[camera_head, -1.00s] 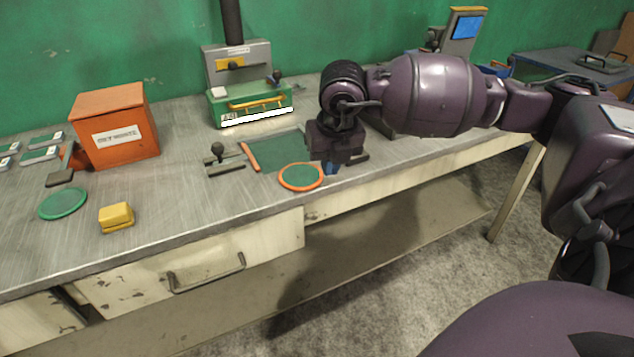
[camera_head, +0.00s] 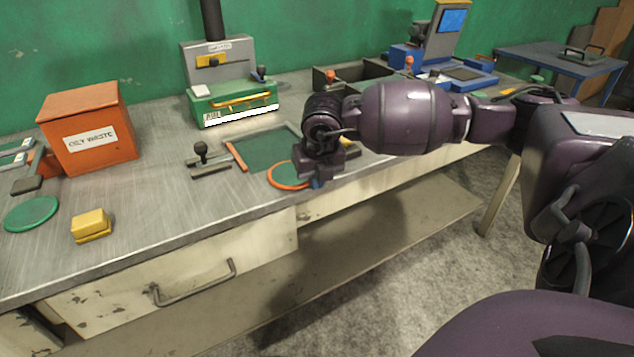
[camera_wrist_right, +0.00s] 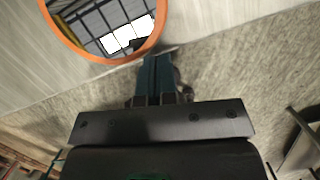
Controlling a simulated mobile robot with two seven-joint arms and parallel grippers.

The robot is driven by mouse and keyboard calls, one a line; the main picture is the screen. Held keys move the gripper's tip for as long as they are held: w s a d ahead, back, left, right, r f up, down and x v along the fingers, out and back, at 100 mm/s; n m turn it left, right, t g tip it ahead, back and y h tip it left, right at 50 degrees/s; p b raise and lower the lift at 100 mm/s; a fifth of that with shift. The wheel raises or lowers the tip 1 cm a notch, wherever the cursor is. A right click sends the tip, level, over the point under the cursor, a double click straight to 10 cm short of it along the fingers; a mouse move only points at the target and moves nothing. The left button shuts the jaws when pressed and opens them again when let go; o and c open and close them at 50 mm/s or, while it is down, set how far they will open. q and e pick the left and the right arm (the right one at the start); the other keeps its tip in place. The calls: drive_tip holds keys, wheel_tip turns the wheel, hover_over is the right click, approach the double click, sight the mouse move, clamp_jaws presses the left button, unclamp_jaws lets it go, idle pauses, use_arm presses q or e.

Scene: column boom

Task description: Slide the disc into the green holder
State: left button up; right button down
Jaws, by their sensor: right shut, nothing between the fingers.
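An orange-rimmed disc (camera_head: 284,176) with a dark green, shiny face lies flat near the bench's front edge. In the right wrist view its orange rim (camera_wrist_right: 68,45) encloses a mirror-like face reflecting windows. My right gripper (camera_head: 316,183) is shut and empty, its blue fingertips (camera_wrist_right: 157,62) beside the disc's rim at the front edge of the bench; I cannot tell whether they touch. My wrist hides the disc's right side in the head view. The green holder may be the green-fronted unit (camera_head: 236,92) at the back or the green round piece (camera_head: 32,214) at left. My left gripper is not in view.
A dark green square plate (camera_head: 265,150) with an orange strip lies behind the disc, next to a black-knobbed clamp (camera_head: 203,160). An orange waste box (camera_head: 88,130) and a yellow block (camera_head: 90,224) stand at left. A blue machine (camera_head: 445,50) stands at back right.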

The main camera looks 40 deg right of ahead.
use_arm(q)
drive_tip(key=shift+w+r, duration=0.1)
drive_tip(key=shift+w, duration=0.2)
use_arm(e)
drive_tip(key=shift+w+d, duration=0.2)
drive_tip(key=shift+w, duration=0.2)
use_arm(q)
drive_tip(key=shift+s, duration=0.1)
